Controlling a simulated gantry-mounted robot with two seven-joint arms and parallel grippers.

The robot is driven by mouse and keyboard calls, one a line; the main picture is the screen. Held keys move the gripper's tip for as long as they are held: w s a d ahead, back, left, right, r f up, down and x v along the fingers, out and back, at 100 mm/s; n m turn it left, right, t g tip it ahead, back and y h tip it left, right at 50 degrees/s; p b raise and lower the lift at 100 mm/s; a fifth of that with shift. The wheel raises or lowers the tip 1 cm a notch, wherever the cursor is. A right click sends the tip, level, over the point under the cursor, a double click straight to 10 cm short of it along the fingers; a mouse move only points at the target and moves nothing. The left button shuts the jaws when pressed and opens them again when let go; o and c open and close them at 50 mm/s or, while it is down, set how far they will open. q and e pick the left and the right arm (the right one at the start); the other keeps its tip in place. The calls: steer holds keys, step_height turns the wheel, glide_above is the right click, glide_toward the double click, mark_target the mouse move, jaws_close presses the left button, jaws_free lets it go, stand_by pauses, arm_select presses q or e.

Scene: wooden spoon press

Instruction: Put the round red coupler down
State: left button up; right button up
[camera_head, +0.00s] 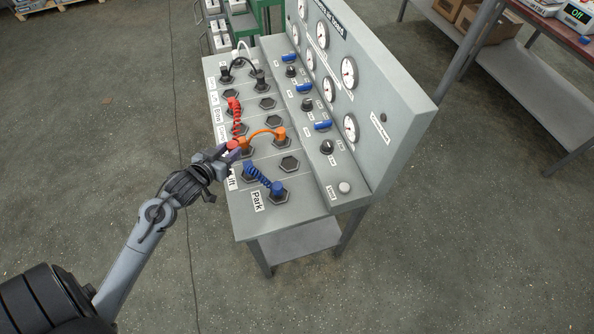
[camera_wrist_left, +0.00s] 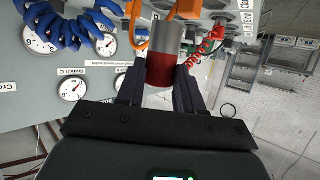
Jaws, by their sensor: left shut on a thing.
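The round red coupler (camera_head: 232,145) is in my left gripper (camera_head: 226,151), at the left edge of the grey bench. In the left wrist view it shows as a red band (camera_wrist_left: 160,73) with a grey metal end, between the two dark fingers (camera_wrist_left: 160,92). The fingers are shut on it. A coiled red hose (camera_head: 234,106) lies just behind it on the bench; whether the hose joins the coupler is unclear. I cannot tell whether the coupler touches the bench. My right gripper is not in view.
The bench (camera_head: 315,203) has hexagonal sockets. An orange hose (camera_head: 262,132) is close beside the gripper, a coiled blue hose (camera_head: 260,177) in front, and a black hose (camera_head: 243,60) at the far end. An upright gauge panel (camera_head: 375,140) bounds the right side. Open floor lies left.

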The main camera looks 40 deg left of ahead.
arm_select(q)
steer(key=w+d+f, duration=0.2)
steer(key=w+d, duration=0.1)
steer(key=w, duration=0.1)
steer(key=w+d+f+b, duration=0.1)
steer(key=w+d+f, duration=0.1)
steer(key=w+d, duration=0.1)
steer(key=w+d+f+b, duration=0.1)
steer(key=w+d+f, duration=0.2)
steer(key=w, duration=0.3)
steer(key=shift+d, duration=0.6)
step_height(320, 180, down, 2)
steer(key=shift+f+b, duration=0.1)
steer(key=shift+b, duration=0.25)
steer(key=shift+w+d+f, duration=0.1)
steer(key=shift+w+f, duration=0.05)
steer(key=shift+f, duration=0.2)
